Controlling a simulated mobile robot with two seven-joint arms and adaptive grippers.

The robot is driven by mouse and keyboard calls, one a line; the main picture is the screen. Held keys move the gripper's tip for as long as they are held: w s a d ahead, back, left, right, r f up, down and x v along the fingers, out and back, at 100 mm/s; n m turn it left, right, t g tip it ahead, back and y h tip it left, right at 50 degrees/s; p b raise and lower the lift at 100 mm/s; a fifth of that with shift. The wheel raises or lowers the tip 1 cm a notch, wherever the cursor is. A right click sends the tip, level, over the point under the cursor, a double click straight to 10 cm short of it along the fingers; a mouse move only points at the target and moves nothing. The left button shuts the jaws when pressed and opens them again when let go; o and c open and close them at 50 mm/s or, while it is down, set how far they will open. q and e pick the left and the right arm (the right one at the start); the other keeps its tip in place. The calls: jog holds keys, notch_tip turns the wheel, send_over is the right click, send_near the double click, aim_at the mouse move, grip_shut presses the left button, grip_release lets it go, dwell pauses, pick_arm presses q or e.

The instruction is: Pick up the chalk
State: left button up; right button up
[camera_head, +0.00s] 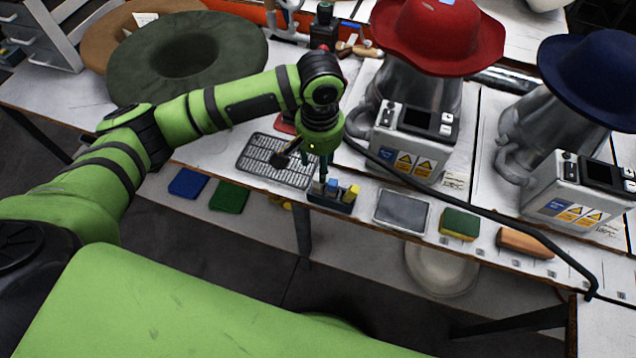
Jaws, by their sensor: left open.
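A small dark holder (329,200) stands at the front edge of the table and has several short coloured chalk pieces in it. A blue chalk (333,185) is in the middle and a yellow chalk (352,191) is at the right end. My left gripper (322,178) points down just above the holder, near its left and middle. It is open, with nothing visible between its fingers. Whether a fingertip touches a chalk I cannot tell. My right gripper is not in view.
A wire rack (277,160) lies left of the holder. Blue (188,183) and green (229,197) pads lie along the front edge. A grey tray (401,209), a sponge (459,224) and an orange-brown block (525,243) lie to the right. Presses with red (438,35) and blue (590,75) hats stand behind.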

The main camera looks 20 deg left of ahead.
pick_arm(q)
notch_tip(320, 180, down, 4)
jog(key=shift+s+f+p, duration=0.1)
jog(key=shift+f+p, duration=0.05)
jog(key=shift+p, duration=0.25)
grip_shut()
notch_tip(320, 180, up, 10)
jog(key=b, duration=0.1)
dwell(0.4)
